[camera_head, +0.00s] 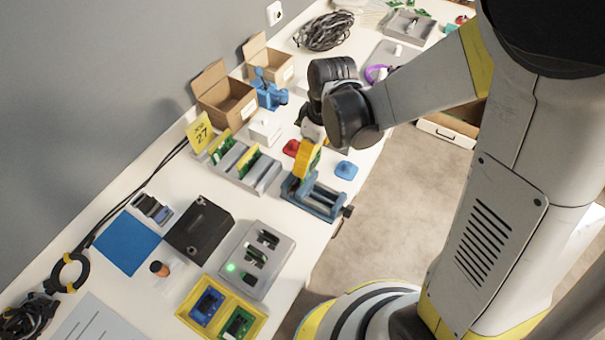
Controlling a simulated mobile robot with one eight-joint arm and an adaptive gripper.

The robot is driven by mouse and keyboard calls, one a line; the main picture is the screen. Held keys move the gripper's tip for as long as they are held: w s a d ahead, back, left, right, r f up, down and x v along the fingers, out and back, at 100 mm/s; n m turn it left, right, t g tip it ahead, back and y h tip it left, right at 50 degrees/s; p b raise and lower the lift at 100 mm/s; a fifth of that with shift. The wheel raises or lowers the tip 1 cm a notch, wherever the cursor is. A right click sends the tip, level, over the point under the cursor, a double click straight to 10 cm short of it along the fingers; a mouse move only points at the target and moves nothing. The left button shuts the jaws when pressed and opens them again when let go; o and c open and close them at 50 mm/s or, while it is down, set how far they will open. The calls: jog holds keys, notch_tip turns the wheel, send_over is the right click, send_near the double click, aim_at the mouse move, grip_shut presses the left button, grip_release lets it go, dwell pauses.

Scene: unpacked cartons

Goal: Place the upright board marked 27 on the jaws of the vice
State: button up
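A yellow card reading 27 (200,132) stands at the back end of a grey slotted rack (262,183). Upright green boards (221,147) stand in the rack, one of them edged in yellow (248,163). The blue-grey vice (322,203) is near the table's front edge. An upright yellow and green piece (306,160), which looks like a board, is at the vice's rear jaw; I cannot read a number on it. My gripper (312,136) is directly over this piece. Its fingers are mostly hidden, and I cannot tell whether they grip it or whether the piece touches the jaws.
A red block (291,148) and a blue block (346,170) lie close to the vice. A white box (265,130), open cartons (225,98) and a blue device (268,90) stand behind. A grey box with a green light (255,258) and a yellow tray (211,298) are in front.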

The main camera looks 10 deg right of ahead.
jog(key=a+f+b, duration=0.2)
jog(key=a+f, duration=0.1)
jog(key=f, duration=0.2)
jog(key=shift+f+b, duration=0.3)
jog(key=shift+f, duration=0.1)
jog(key=shift+f, duration=0.2)
jog(key=o, duration=1)
jog(key=shift+o, duration=0.2)
jog(key=shift+r, duration=0.15)
